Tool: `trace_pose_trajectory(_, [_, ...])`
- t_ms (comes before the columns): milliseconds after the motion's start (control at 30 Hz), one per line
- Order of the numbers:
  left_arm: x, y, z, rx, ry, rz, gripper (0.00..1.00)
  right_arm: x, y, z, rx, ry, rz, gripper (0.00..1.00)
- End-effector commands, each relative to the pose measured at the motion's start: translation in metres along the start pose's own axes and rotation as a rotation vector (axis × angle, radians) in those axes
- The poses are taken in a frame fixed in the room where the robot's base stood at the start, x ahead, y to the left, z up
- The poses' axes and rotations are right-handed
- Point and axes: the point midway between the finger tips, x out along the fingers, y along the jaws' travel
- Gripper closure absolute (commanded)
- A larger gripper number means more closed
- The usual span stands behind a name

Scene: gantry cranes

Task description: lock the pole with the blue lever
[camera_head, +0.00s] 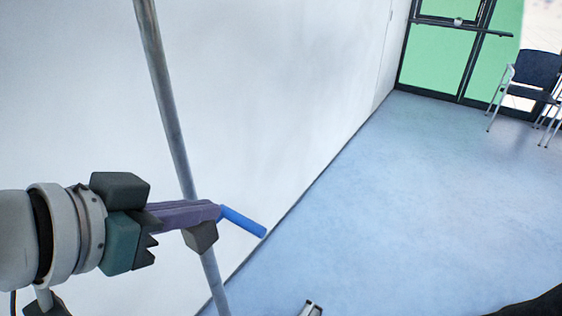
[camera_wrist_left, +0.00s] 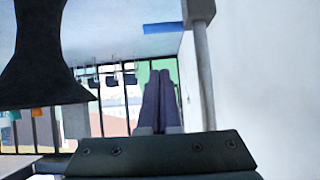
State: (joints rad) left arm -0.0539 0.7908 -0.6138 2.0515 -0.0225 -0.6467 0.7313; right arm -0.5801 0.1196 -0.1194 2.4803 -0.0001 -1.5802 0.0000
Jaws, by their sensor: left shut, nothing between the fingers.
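The grey metal pole (camera_head: 169,104) runs at a slant along the white wall in the head view and shows at the right of the left wrist view (camera_wrist_left: 203,72). A dark clamp block (camera_head: 201,238) sits around or against the pole. The blue lever (camera_head: 243,222) sticks out from the block, pointing right and slightly down; it also shows in the left wrist view (camera_wrist_left: 165,27). My left gripper (camera_head: 217,212) is shut with nothing held. Its purple fingers cross the pole in the head view, with tips close to the lever's base; contact cannot be told. My right gripper is not in view.
The white wall (camera_head: 290,75) stands behind the pole. The blue floor (camera_head: 400,190) to the right is mostly clear. A dark chair (camera_head: 536,72) and green glazed doors (camera_head: 437,57) are far back right. A small metal piece (camera_head: 311,308) shows at the bottom edge.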

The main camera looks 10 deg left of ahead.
Motion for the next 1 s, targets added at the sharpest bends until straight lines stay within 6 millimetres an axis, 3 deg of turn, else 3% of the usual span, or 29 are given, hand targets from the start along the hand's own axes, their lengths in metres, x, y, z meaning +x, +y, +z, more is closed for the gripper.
trace_pose_trajectory(300, [0.065, 0.000, -0.001, 0.001, 0.002, 0.000, 1.00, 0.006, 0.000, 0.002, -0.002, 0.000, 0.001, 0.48])
trace_pose_trajectory(400, [0.077, 0.001, 0.013, 0.001, -0.003, 0.001, 1.00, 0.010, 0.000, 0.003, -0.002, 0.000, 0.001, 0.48])
trace_pose_trajectory(633, [0.091, 0.001, 0.027, 0.001, -0.001, 0.001, 1.00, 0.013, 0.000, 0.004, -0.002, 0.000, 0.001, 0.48])
trace_pose_trajectory(1000, [0.092, 0.001, 0.029, 0.001, -0.001, 0.001, 1.00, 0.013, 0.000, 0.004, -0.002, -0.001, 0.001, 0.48])
